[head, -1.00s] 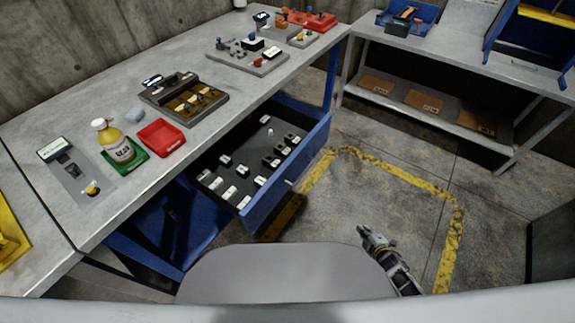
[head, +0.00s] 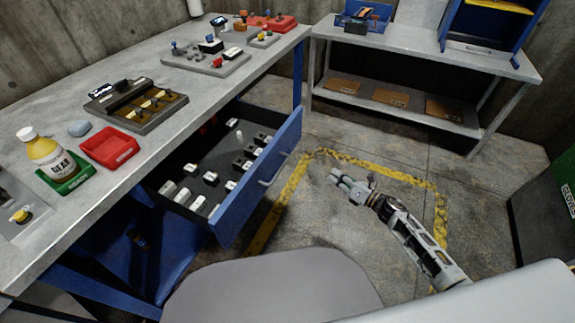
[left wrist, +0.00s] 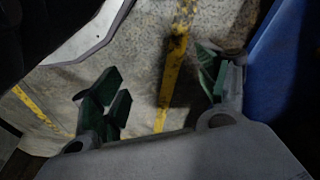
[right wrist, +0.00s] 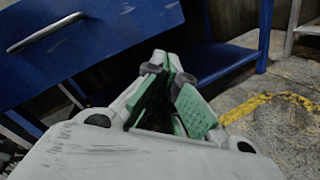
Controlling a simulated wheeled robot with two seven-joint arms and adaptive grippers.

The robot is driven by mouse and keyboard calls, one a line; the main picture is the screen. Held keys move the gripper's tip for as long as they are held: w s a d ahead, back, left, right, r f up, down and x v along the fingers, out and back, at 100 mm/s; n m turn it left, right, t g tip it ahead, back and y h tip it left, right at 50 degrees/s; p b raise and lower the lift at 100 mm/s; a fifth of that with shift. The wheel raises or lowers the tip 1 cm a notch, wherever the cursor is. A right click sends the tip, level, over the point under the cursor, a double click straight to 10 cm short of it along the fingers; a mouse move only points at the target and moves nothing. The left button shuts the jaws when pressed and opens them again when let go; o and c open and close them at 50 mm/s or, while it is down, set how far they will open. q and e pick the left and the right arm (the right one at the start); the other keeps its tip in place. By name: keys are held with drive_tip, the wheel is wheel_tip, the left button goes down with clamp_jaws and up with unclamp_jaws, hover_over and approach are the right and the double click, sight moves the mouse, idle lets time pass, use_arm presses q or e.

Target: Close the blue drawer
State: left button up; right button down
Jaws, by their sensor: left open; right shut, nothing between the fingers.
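The blue drawer (head: 262,180) hangs pulled out under the workbench, with several black and white items lying inside it. Its front has a bar handle (head: 273,171); the front and handle also show in the right wrist view (right wrist: 95,45). My right gripper (head: 335,177) is shut and empty, in the air to the right of the drawer front and apart from it. In the right wrist view its fingertips (right wrist: 168,62) are together. My left gripper (left wrist: 160,85) is open and empty above the floor, with a blue surface at the right edge of that view. It is not in the head view.
The workbench (head: 65,92) carries a yellow bottle (head: 45,157), a red tray (head: 110,147) and several devices. A metal shelf table (head: 425,62) stands at the back. A dark green bin (head: 545,205) is at the right. The yellow-marked floor before the drawer is free.

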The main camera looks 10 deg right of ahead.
sight(282, 157)
use_arm(q)
drive_tip(key=shift+w+d+r+b, duration=0.15)
drive_tip(key=shift+r+b, duration=0.95)
drive_tip(key=shift+r, duration=0.25)
drive_tip(key=shift+w+d+r+b, duration=0.1)
drive_tip(key=shift+d+r+b, duration=0.05)
drive_tip(key=shift+r+b, duration=1.1)
use_arm(e)
drive_tip(key=s+a+r+n+g+y, duration=0.1)
drive_tip(key=a+r+n+g+y, duration=0.2)
drive_tip(key=n, duration=0.7)
drive_tip(key=shift+s+a+r+n+g+y, duration=0.35)
drive_tip(key=shift+a+r+y, duration=0.25)
drive_tip(key=shift+a+r, duration=0.65)
use_arm(q)
drive_tip(key=shift+r, duration=0.1)
use_arm(e)
drive_tip(key=shift+d+r, duration=0.2)
drive_tip(key=shift+r, duration=0.05)
drive_tip(key=shift+b+x, duration=0.3)
drive_tip(key=shift+x, duration=5.9)
drive_tip(key=shift+w+a, duration=0.35)
drive_tip(key=shift+a, duration=0.05)
use_arm(q)
drive_tip(key=shift+d+r+t+h, duration=0.15)
drive_tip(key=shift+r+t+h, duration=0.15)
drive_tip(key=shift+r, duration=0.45)
use_arm(e)
drive_tip(key=shift+w+a, duration=0.1)
drive_tip(key=shift+a, duration=0.05)
